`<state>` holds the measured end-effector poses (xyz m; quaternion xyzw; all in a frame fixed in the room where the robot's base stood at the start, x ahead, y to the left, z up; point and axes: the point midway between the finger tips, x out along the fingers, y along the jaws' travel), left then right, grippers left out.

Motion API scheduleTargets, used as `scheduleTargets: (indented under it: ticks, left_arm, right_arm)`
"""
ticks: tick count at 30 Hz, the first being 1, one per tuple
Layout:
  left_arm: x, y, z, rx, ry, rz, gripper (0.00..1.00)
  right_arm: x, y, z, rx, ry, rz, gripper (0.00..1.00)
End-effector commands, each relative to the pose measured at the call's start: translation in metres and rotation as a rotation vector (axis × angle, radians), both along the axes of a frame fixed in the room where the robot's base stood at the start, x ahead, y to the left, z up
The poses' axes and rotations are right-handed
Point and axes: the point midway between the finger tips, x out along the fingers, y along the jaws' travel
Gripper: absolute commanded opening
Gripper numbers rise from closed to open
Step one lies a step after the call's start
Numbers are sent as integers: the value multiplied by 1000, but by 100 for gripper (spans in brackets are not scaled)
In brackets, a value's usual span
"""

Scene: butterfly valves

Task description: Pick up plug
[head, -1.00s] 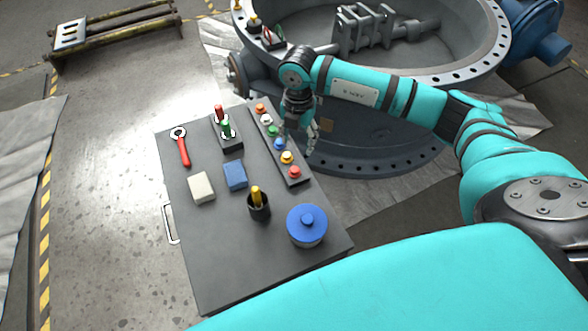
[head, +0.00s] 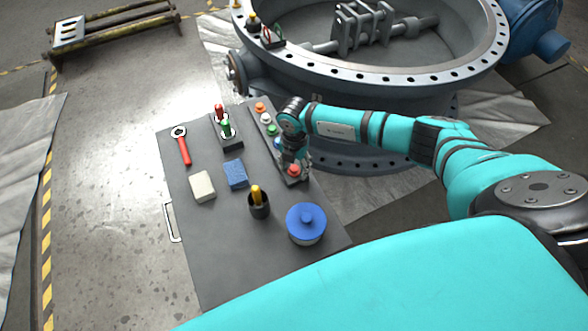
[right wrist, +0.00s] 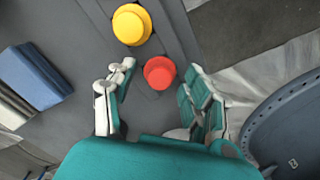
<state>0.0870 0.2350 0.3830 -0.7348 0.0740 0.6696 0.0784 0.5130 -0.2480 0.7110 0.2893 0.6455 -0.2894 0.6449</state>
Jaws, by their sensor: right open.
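A row of coloured plugs stands in a dark rack (head: 284,181) on the right side of the grey table. The red plug (head: 293,170) is at the near end of the row. It also shows in the right wrist view (right wrist: 159,72), beside the yellow plug (right wrist: 132,25). Orange (head: 260,106), white (head: 265,118) and green (head: 271,130) plugs show farther along. My right gripper (head: 296,158) is over the near end of the rack and hides the yellow plug in the head view. It is open, with the red plug between its fingertips in the wrist view. My left gripper is out of view.
On the table (head: 215,265) are a red-handled wrench (head: 182,148), a white block (head: 202,186), a blue sponge (head: 235,174), a black cup (head: 259,207) and a blue-lidded jar (head: 306,222). A large valve ring (head: 400,78) stands behind.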

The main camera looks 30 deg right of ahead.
Motion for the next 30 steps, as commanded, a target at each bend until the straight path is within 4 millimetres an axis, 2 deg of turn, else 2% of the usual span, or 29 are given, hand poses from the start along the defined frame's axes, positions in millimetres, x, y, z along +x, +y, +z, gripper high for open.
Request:
scheduleTargets:
  ticks: [5, 15, 25, 30]
  left_arm:
    - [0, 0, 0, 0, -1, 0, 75]
    - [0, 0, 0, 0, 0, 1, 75]
    - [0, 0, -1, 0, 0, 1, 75]
    - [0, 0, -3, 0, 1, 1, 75]
  right_arm:
    - [0, 0, 0, 0, 0, 1, 52]
    - [0, 0, 0, 0, 0, 0, 9]
    - [0, 0, 2, 1, -1, 0, 9]
    - [1, 0, 14, -1, -2, 2, 9]
